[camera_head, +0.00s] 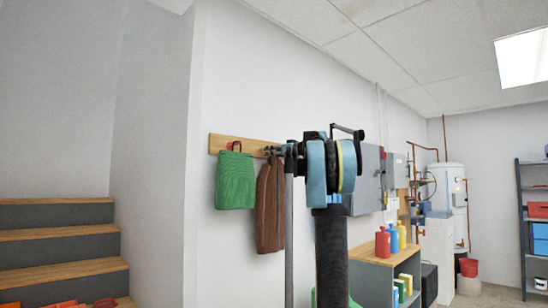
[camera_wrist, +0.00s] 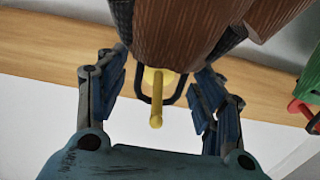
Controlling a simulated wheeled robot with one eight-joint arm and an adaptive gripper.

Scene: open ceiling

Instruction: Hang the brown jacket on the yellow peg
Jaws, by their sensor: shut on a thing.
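The brown jacket (camera_head: 269,205) hangs down along the wall below the wooden peg board, with my gripper (camera_head: 278,151) at its top. In the wrist view, which looks inverted, the jacket's brown top (camera_wrist: 185,28) lies between my gripper's fingers (camera_wrist: 155,75). My gripper is shut on the jacket; the exact contact is partly hidden. The yellow peg (camera_wrist: 156,120) points toward the wrist camera between the fingers. A dark hanging loop (camera_wrist: 145,97) shows around the peg, whose tip appears in front of it. Whether the peg bears the jacket's weight I cannot tell.
The wooden board (camera_head: 222,143) is fixed to the white wall. A green garment (camera_head: 235,182) hangs from a red peg (camera_head: 234,146) left of the jacket. Stairs (camera_head: 60,235) rise at the left. A low shelf (camera_head: 370,272) with bottles stands right of my arm.

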